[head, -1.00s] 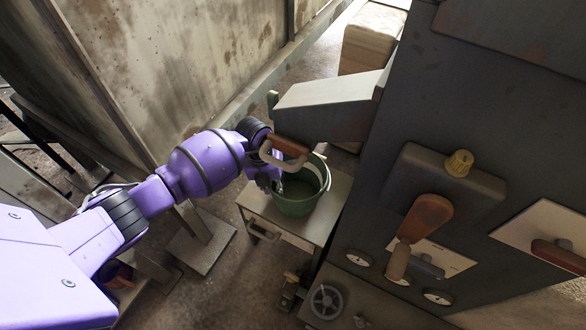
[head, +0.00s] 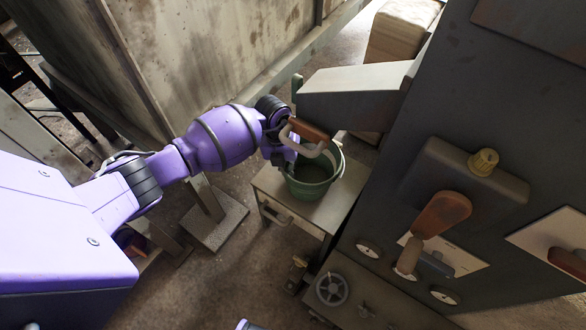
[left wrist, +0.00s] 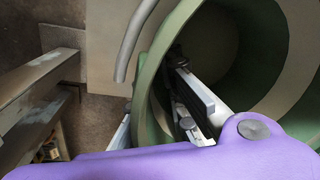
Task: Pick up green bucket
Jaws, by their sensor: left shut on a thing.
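The green bucket (head: 313,188) stands upright on a small grey cabinet (head: 266,190) in the middle of the head view. It has a pale band inside, and a grey handle with a brown grip (head: 310,131) shows above its rim. My left gripper (head: 288,160) is at the bucket's left rim, shut on the bucket wall. In the left wrist view the bucket's green rim (left wrist: 150,75) fills the centre and right, and a finger of the left gripper (left wrist: 185,95) reaches inside it. The outer finger is mostly hidden. My right gripper is out of view.
A grey chute (head: 350,90) juts out just behind the bucket. A stained wall (head: 210,60) runs along the back left. A handwheel (head: 331,289) is low in front.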

